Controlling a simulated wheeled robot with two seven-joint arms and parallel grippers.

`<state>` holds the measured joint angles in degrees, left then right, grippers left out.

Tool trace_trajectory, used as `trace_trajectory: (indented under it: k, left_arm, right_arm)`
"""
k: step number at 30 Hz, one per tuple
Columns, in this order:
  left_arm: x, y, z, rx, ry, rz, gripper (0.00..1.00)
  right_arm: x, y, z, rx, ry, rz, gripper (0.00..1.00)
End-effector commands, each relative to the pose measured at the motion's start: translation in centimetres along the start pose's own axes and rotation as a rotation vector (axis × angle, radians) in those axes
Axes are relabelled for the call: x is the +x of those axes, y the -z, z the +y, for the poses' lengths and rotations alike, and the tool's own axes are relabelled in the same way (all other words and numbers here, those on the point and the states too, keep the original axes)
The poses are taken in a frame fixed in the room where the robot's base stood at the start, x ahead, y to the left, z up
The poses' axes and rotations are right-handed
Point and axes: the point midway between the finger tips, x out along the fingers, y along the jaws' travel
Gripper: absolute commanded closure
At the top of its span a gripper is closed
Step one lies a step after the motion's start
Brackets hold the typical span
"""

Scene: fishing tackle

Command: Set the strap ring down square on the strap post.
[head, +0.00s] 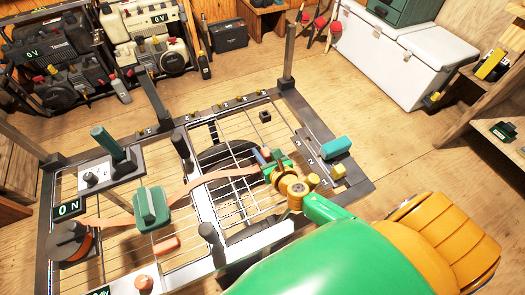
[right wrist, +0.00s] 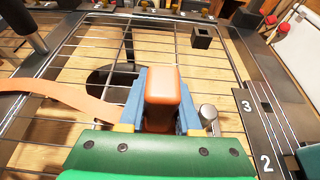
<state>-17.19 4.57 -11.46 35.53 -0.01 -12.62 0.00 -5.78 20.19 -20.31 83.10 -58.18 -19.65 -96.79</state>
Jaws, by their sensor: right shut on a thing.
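My right gripper (head: 270,162) is over the right-hand wire grid in the head view. In the right wrist view its blue fingers (right wrist: 162,104) are shut on an orange block-like piece (right wrist: 163,82), which I take to be the strap ring's grip. An orange strap (right wrist: 50,92) runs left from it; in the head view the strap (head: 190,186) reaches toward a dark reel (head: 70,240). The ring's underside is hidden. A small dark square post (head: 265,116), perhaps the strap post, stands apart beyond the gripper; it also shows in the right wrist view (right wrist: 201,37). My left gripper is out of view.
A short metal peg (right wrist: 208,114) stands just right of the fingers. A numbered plate (right wrist: 262,125) lies along the right edge, with a teal block (head: 336,147) nearby. A teal-handled piece (head: 152,208) and several dark uprights rise from the frame. The grid around the dark square post is clear.

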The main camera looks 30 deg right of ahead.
Motion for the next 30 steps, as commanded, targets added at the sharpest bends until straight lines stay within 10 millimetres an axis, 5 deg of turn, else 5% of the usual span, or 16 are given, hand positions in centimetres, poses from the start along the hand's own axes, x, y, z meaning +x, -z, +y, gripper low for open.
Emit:
trace_trajectory:
  k: [8,9,12,22,30]
  left_arm:
    - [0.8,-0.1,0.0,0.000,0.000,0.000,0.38]
    - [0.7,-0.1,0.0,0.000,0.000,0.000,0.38]
    - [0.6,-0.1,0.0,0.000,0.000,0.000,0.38]
    - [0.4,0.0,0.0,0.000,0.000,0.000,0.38]
    - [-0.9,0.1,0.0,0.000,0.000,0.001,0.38]
  right_arm:
    - [0.3,0.8,0.0,-0.001,0.000,0.000,1.00]
    - [0.3,0.6,0.0,-0.001,0.000,0.000,0.60]
    - [0.3,0.6,0.0,-0.001,0.000,0.000,0.33]
    - [-0.2,0.6,0.0,-0.001,0.000,0.001,0.33]
    - [-5.7,0.6,0.0,-0.002,0.000,0.004,0.33]
